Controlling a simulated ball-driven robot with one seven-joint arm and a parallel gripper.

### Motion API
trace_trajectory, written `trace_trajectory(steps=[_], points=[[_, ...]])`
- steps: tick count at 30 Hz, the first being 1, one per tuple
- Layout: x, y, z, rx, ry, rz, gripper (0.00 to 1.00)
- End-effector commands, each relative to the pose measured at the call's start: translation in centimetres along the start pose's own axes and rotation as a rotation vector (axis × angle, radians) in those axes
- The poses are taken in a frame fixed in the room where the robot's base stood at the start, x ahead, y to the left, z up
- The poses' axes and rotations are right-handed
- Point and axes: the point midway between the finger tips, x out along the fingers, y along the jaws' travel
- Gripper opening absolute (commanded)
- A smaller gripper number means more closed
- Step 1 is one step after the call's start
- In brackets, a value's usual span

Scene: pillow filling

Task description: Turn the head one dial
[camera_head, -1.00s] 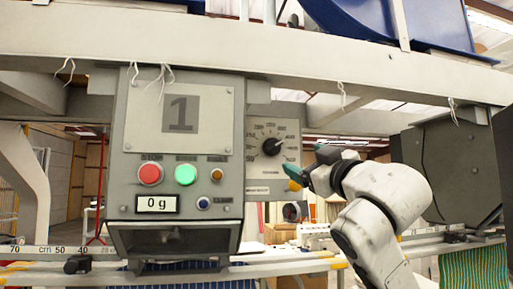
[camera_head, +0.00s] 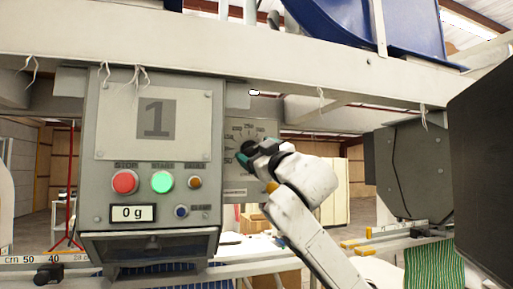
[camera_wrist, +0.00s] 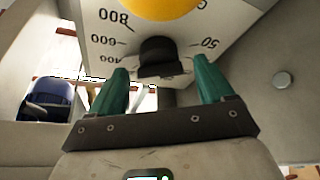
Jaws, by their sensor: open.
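The head one unit is a grey box (camera_head: 118,105) marked "1". The dial plate (camera_head: 238,128) is fixed at its right side, with a number scale. In the head view my gripper (camera_head: 256,148) is in front of the dial and hides most of its knob. In the wrist view the black knob (camera_wrist: 157,52) shows in the gap between the two green fingers of my open gripper (camera_wrist: 160,76). One finger is on each side of it. I cannot tell whether they touch it. The scale plate (camera_wrist: 105,42) shows numbers around the knob.
On the box are a red button (camera_head: 125,181), a green button (camera_head: 162,182), small orange and blue buttons, and a display (camera_head: 133,213) reading "0 g". A yellow round part (camera_wrist: 158,8) is at the wrist view's top. A dark panel (camera_head: 485,170) stands at the right.

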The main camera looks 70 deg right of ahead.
Motion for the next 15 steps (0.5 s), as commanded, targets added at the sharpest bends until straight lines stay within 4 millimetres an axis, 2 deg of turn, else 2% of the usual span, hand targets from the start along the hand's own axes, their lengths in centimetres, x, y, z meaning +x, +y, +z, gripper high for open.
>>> trace_trajectory(steps=[8, 15], points=[[0.13, -0.05, 0.0, 0.0, 0.001, -0.001, 0.81], [0.12, -0.04, 0.01, 0.001, 0.0, -0.001, 0.59]])
